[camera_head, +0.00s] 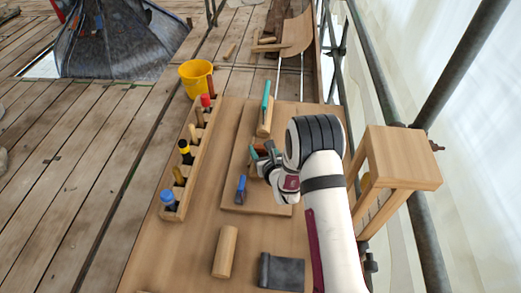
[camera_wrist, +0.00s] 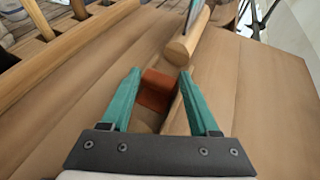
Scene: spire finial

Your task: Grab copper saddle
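The copper saddle (camera_wrist: 158,84) is a small orange-brown block in the wrist view. It lies on the wooden surface between and just ahead of my gripper's fingers. My gripper (camera_wrist: 160,75) has two teal fingers spread wide, one on each side of the saddle, with visible gaps, so it is not clamped. In the head view my gripper (camera_head: 264,152) is low over the raised wooden board (camera_head: 236,203). There the saddle is mostly hidden by the gripper, and I cannot make it out clearly.
A wooden round with a teal tool (camera_head: 266,95) lies just beyond the gripper. A blue clamp (camera_head: 240,188) sits on the board's near-left side. A tool rack (camera_head: 190,160) stands left, a yellow bucket (camera_head: 196,78) behind it. A wooden cylinder (camera_head: 225,251) and dark sheet (camera_head: 281,271) lie in front.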

